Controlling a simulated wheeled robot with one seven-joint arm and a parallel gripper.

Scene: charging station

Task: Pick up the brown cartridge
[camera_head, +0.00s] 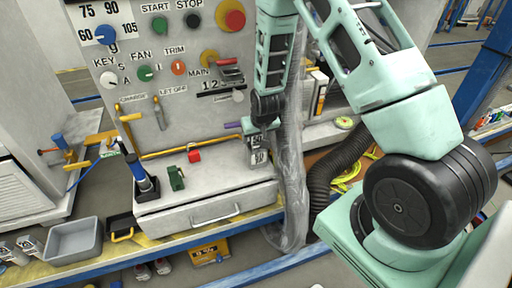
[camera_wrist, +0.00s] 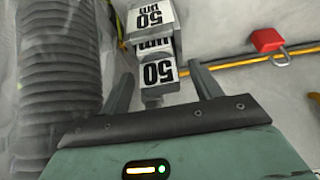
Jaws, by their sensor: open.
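A red padlock (camera_head: 194,155) and a green item (camera_head: 176,178) are on or by the grey drawer unit (camera_head: 205,212). A ribbed black hose (camera_head: 322,185) runs close on the right. A control panel (camera_head: 165,60) rises behind. A grey bin (camera_head: 75,252) stands at lower left.

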